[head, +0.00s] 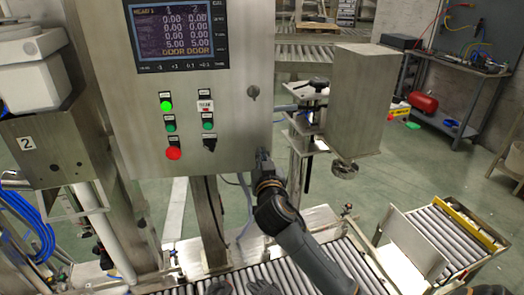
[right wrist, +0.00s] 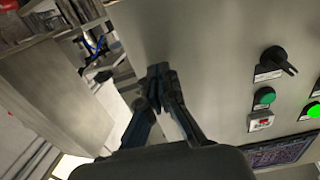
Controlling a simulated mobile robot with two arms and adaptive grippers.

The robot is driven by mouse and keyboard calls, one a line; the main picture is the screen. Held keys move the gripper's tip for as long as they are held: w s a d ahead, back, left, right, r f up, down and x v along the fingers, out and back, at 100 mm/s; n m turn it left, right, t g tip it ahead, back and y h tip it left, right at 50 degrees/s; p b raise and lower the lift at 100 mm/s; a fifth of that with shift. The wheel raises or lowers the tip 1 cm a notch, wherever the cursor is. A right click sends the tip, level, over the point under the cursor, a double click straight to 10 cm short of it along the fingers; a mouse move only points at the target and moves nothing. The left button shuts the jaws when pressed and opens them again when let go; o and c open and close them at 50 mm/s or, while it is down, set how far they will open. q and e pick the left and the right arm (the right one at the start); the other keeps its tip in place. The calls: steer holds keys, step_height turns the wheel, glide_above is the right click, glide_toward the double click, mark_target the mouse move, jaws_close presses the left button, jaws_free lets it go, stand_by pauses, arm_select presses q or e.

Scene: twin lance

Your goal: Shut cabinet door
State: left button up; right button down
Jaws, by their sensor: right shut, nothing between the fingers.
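The steel control cabinet's front door (head: 232,80) fills the upper middle of the head view. I cannot tell from here whether a gap stands behind the door. My right gripper (head: 263,158) is at the door's lower right corner, shut and empty. In the right wrist view, the shut fingertips (right wrist: 158,76) lie in front of the door's plain steel face (right wrist: 200,45), close to its edge. Whether they touch it is unclear.
A roller conveyor (head: 345,258) runs below the cabinet. A steel box on a stand (head: 372,100) is just right of the door. A metal housing marked 2 (head: 50,145) stands at left. Open green floor (head: 440,165) lies at right, before a workbench (head: 460,75).

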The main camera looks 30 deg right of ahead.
steer(key=shift+w+d, duration=0.1)
steer(key=shift+w, duration=0.15)
